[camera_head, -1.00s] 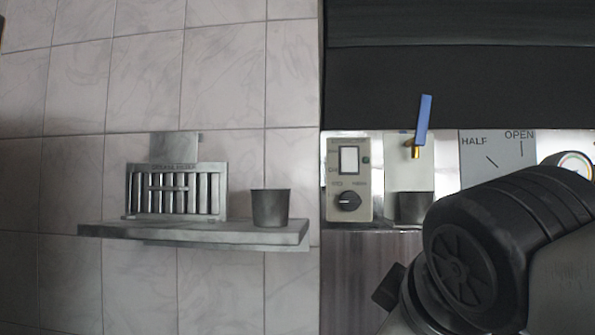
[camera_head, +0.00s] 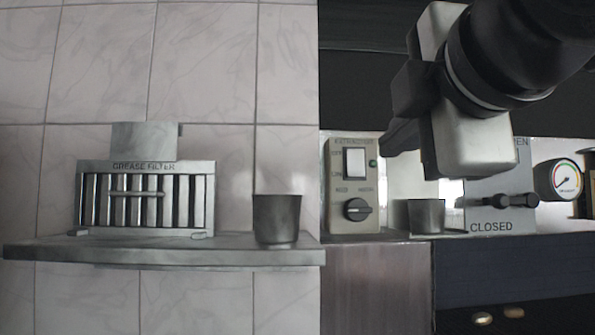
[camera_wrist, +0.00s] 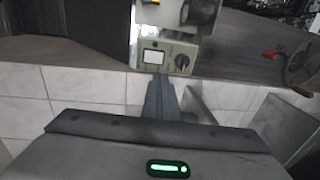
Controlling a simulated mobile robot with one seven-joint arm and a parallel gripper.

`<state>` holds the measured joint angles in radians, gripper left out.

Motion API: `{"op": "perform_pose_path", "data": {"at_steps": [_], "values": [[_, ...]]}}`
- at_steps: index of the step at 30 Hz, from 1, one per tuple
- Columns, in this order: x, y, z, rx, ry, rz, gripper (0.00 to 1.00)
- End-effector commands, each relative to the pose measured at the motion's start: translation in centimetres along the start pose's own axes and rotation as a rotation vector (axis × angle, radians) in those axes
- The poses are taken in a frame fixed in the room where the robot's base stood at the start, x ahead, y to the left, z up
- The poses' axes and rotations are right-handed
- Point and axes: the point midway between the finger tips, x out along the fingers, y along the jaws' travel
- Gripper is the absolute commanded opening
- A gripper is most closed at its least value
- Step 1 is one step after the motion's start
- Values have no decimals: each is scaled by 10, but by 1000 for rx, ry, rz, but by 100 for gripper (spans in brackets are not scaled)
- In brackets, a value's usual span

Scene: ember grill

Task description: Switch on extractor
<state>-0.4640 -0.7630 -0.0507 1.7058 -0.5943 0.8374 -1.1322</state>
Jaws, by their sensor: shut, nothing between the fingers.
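The extractor box (camera_head: 341,212) is a beige panel on the wall right of the tiles. My gripper (camera_head: 384,146) is shut and empty, just right of the rocker in the head view. In the wrist view, my shut fingers (camera_wrist: 157,82) point at the box, just below the white rocker (camera_wrist: 154,57), with the knob (camera_wrist: 182,62) to the right. I cannot tell whether the fingertips touch the box.
A shelf (camera_head: 150,250) at left holds a grease filter (camera_head: 145,195) and a metal cup (camera_head: 277,218). A smaller cup (camera_head: 427,215) stands right of the box. A damper handle (camera_head: 510,201) and gauge (camera_head: 566,180) are farther right. My arm covers the upper right.

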Motion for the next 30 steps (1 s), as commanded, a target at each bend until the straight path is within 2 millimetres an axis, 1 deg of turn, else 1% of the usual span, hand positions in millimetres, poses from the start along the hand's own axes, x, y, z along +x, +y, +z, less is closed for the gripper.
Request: {"op": "perform_pose_path", "data": {"at_steps": [7, 11, 14, 24, 27, 30], "values": [[1, 0, 0, 2, 0, -1, 0], [9, -1, 0, 1, 0, -4, 0], [23, -1, -1, 1, 0, -6, 0], [95, 0, -1, 1, 1, -6, 0], [113, 0, -1, 1, 0, -5, 0], [126, 0, -1, 2, 0, -4, 0]]}}
